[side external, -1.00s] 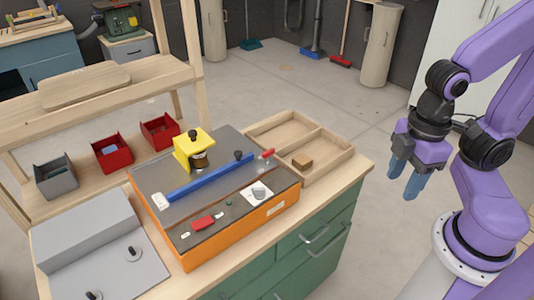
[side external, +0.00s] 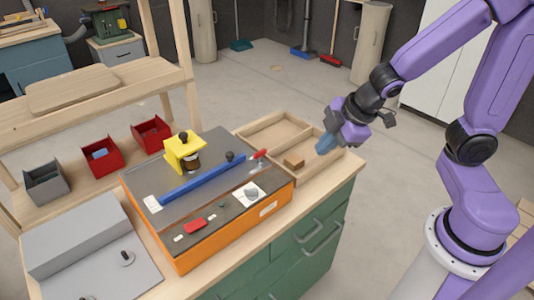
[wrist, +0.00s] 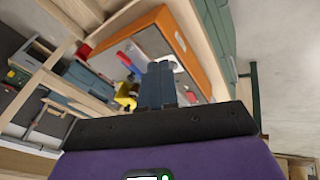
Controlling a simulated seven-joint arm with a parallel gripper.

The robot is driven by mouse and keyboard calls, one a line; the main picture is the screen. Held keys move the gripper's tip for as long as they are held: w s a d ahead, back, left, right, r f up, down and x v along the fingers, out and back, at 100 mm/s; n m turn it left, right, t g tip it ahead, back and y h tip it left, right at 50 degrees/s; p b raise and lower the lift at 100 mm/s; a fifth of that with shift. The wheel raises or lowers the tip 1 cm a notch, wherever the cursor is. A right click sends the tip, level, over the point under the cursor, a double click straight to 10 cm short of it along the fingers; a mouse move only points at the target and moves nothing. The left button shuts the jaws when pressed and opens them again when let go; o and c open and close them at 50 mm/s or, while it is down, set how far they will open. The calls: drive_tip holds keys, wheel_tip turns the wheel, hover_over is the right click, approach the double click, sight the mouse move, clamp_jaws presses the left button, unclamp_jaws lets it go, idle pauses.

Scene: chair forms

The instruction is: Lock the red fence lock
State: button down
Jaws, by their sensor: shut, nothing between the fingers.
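The red fence lock (side external: 259,154) is a small red lever at the right end of the blue fence (side external: 203,179). The fence lies across the grey top of the orange machine (side external: 220,230). My gripper (side external: 324,146) is shut and empty, in the air over the right part of the wooden tray, to the right of the lock and apart from it. In the wrist view, the shut fingers (wrist: 160,84) point towards the machine. The red lock (wrist: 125,59) shows there beyond them, to their left. Its exact latch position is too small to tell.
A yellow block with a black knob (side external: 184,151) stands behind the fence. A wooden tray (side external: 270,130) with a small wooden block (side external: 294,161) sits right of the machine. A red switch (side external: 196,225) is on the front panel. Red bins (side external: 102,158) stand on the left.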

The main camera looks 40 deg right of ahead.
sight(260, 158)
drive_tip(key=w+f+n+y, duration=0.2)
drive_tip(key=w+n+y, duration=0.1)
drive_tip(key=w, duration=0.3)
drive_tip(key=shift+w+f+t, duration=0.25)
drive_tip(key=shift+w+t, duration=0.05)
drive_tip(key=shift+w, duration=0.1)
drive_tip(key=shift+d, duration=0.1)
drive_tip(key=x, duration=1)
drive_tip(key=shift+f, duration=0.15)
drive_tip(key=shift+w, duration=2)
